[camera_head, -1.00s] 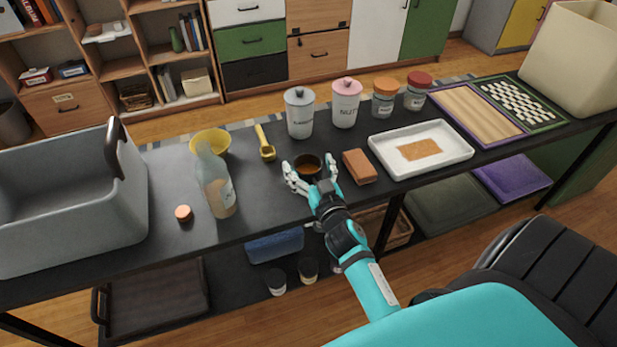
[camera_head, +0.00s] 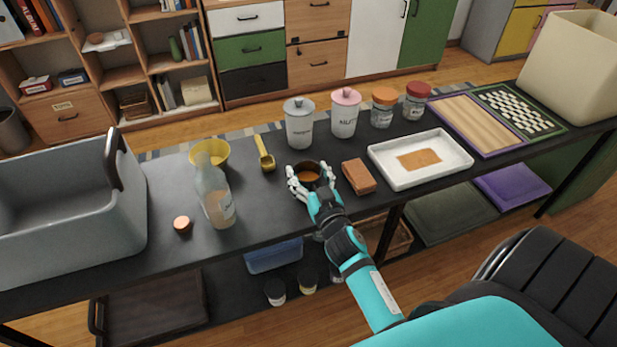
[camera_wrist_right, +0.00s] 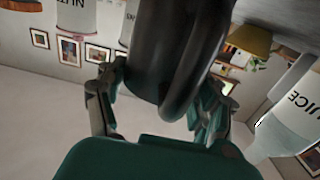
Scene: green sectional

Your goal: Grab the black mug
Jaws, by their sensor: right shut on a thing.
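The black mug (camera_head: 307,172) stands on the dark table between the yellow scoop and a brown block, with brown showing inside it. My right gripper (camera_head: 312,182) is around it, one finger on each side, shut on it. In the right wrist view the mug (camera_wrist_right: 172,55) fills the top middle, its handle toward the camera, and the fingers of my right gripper (camera_wrist_right: 160,105) press on both sides. Whether the mug's base touches the table is hidden. My left gripper is not in view.
A brown block (camera_head: 358,177) lies close right of the mug, then a white tray (camera_head: 385,172). A yellow scoop (camera_head: 265,155) and canisters (camera_head: 299,125) stand behind. A bottle (camera_head: 214,190), round lid (camera_head: 182,224) and grey bin (camera_head: 120,225) are left. Table between bottle and mug is clear.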

